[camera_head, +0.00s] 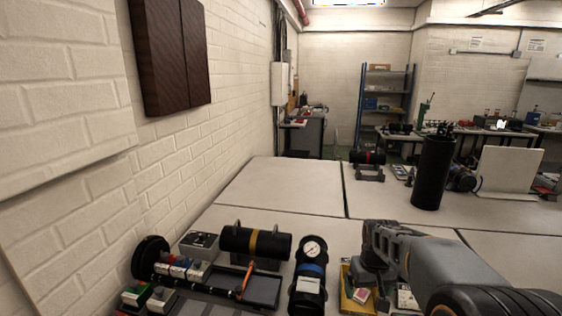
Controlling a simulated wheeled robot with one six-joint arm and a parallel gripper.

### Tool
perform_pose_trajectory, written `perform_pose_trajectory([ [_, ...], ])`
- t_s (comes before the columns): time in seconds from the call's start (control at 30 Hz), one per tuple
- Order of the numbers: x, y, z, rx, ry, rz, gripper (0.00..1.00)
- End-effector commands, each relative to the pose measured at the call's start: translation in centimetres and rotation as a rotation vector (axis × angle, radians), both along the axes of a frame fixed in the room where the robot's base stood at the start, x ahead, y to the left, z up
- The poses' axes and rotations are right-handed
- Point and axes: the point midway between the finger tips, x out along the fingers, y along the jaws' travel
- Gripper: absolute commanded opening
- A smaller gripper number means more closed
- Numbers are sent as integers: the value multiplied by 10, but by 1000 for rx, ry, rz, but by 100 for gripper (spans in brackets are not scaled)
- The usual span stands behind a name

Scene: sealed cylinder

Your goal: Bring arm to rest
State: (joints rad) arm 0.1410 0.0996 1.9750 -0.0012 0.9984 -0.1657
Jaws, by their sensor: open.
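My gripper (372,250) is in the lower right of the head view, at the end of my grey arm, above the table (290,188). It is open and I see nothing held in it. It is just right of an upright-gauge cylinder (311,269), black with a blue band, and above a yellow tray (352,292). A black cylinder with a yellow band (256,243) lies on a stand to the left. My arm hides part of the table on the right.
A tall black cylinder (433,172) stands farther back on the right, near a white panel (508,170). A red-banded cylinder (368,158) lies on a rack at the far edge. A black tray (262,289) is at front. The middle of the table is clear. A brick wall (200,150) bounds the left.

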Motion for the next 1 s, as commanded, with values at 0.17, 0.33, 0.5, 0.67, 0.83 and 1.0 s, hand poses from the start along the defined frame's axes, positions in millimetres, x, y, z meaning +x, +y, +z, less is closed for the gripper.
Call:
perform_pose_trajectory([
  [0.17,-76,28,13,5,-89,-86,92],
  [0.33,-124,43,16,10,-161,-71,92],
  [0.5,-143,51,26,12,-229,-40,92],
  [0.67,-145,54,39,14,-281,-24,92],
  [0.83,-145,56,41,14,-288,-16,92],
  [1.0,-145,56,41,15,-288,-17,92],
])
